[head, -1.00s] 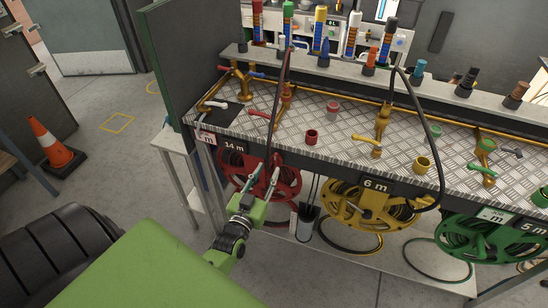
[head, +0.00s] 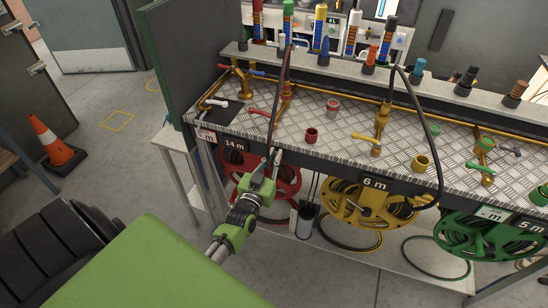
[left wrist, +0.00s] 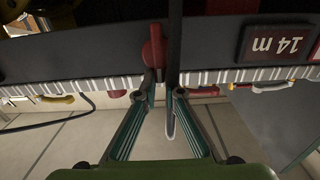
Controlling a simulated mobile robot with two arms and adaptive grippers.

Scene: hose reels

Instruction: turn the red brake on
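In the head view, the red hose reel (head: 288,176) hangs under the bench front, below a "14 m" label (head: 233,145). In the left wrist view, a red lever-like part (left wrist: 153,48), apparently the red brake, stands on the dark bench front. My left gripper (head: 272,154) is in front of that panel, just above the reel. Its two fingers (left wrist: 161,90) are slightly apart, and the left fingertip overlaps the lower end of the red part in the wrist view. I cannot tell whether they touch. My right gripper is not in view.
A dark hose (left wrist: 175,42) runs down beside the red part, close to the fingers. The yellow reel (head: 365,203) and green reel (head: 478,238) hang to the right. Taps stand on the metal bench top (head: 335,130). A green-edged partition (head: 180,65) rises at the left.

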